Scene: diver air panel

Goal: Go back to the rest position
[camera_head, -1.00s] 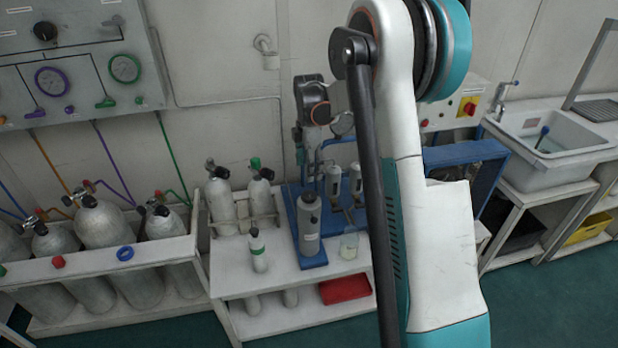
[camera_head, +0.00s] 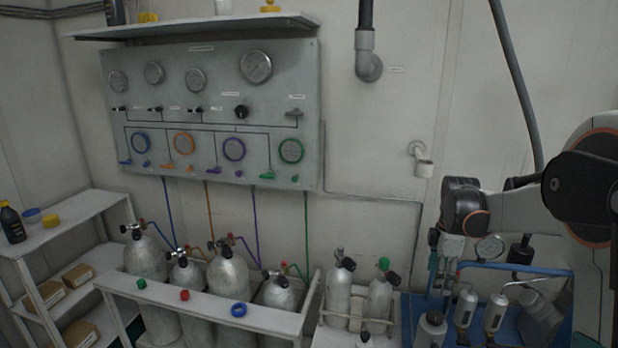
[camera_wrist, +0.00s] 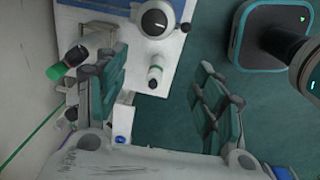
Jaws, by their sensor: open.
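My gripper (camera_wrist: 160,72) is open and empty, with its two dark green fingers well apart in the wrist view. It points down above the white bench (camera_wrist: 117,20). A small white bottle (camera_wrist: 156,75) shows between the fingers, lower down on the bench; I see no contact. In the head view my gripper (camera_head: 440,275) hangs from the folded arm at the right, in front of the pump stand's blue pipes.
Several grey cylinders (camera_head: 228,272) stand in a white rack (camera_head: 205,308) under the wall panel (camera_head: 215,110). Two more cylinders (camera_head: 337,292) stand close left of my gripper. A pressure gauge (camera_head: 489,247) is right of it. A shelf (camera_head: 70,235) stands at far left.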

